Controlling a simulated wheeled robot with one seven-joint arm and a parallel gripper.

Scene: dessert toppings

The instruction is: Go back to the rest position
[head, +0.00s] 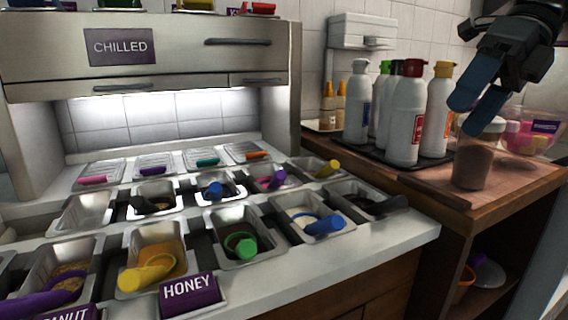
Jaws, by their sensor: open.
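My gripper (477,104) is at the upper right, with its dark blue fingers pointing down and to the left. Its fingers are just above and in front of a glass jar (474,165) with brown contents on the wooden counter. In the picture the fingertips overlap the jar's pale top edge. I cannot tell whether they touch it. No held thing shows between the fingers.
Several squeeze bottles (405,120) stand on a dark tray left of the jar. A pink-filled clear bowl (530,140) is behind right. Topping bins with scoops (240,243) fill the white counter, with a HONEY sign (188,292) in front. A chilled cabinet (150,50) stands behind.

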